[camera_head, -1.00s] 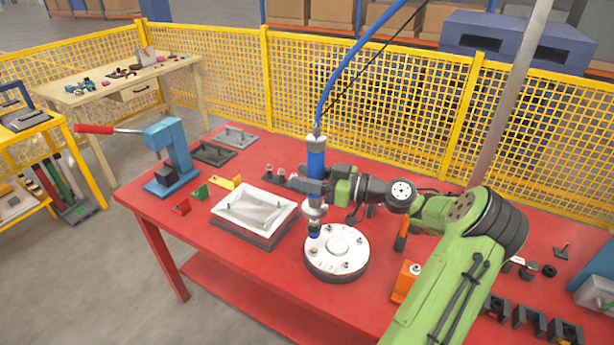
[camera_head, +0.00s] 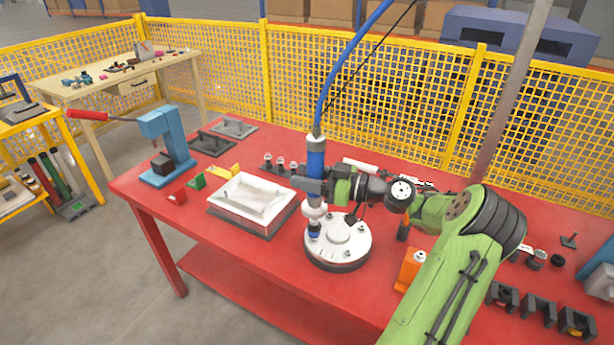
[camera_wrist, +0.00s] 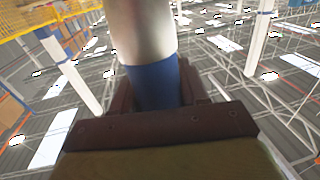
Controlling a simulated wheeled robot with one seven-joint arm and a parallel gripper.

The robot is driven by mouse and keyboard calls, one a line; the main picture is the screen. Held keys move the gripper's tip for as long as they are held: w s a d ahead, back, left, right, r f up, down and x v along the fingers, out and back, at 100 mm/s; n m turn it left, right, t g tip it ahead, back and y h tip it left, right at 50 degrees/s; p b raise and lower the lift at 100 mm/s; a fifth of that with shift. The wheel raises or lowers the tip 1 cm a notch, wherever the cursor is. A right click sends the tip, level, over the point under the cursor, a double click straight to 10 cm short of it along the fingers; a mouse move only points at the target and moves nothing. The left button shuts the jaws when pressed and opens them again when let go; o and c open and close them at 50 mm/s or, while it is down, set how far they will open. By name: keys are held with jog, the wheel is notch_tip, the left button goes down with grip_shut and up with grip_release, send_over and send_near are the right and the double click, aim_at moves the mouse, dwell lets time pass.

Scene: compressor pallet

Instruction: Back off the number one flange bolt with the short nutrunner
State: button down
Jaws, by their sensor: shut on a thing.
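My gripper (camera_head: 315,187) is shut on the short nutrunner (camera_head: 316,158), a blue and silver upright tool with a blue hose from its top. In the wrist view the nutrunner (camera_wrist: 152,80) stands between the dark jaws. Its lower end, with a dark blue socket (camera_head: 314,230), is over the left part of the round white flange (camera_head: 340,238). I cannot tell whether the socket sits on a bolt; the spot beneath it is hidden. Other bolts (camera_head: 361,227) show around the flange top.
A white tray-like part (camera_head: 252,190) lies left of the flange on the red table (camera_head: 220,245). A blue press (camera_head: 165,147) with a red handle stands at the far left. An orange block (camera_head: 410,268) and black brackets (camera_head: 540,311) are at the right.

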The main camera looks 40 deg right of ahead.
jog(key=shift+f+b, duration=1.15)
jog(key=shift+b, duration=0.1)
dwell(0.4)
jog(key=shift+s+a+f, duration=0.1)
jog(key=shift+s+f, duration=0.15)
dwell(1.3)
jog(key=shift+w+r+p, duration=0.15)
jog(key=shift+r+p, duration=0.25)
jog(key=shift+r, duration=0.15)
jog(key=shift+w+r+p, duration=0.15)
jog(key=shift+r+p, duration=0.2)
jog(key=shift+r, duration=0.2)
notch_tip(320, 180, up, 3)
jog(key=shift+r+p, duration=0.1)
jog(key=shift+p, duration=0.75)
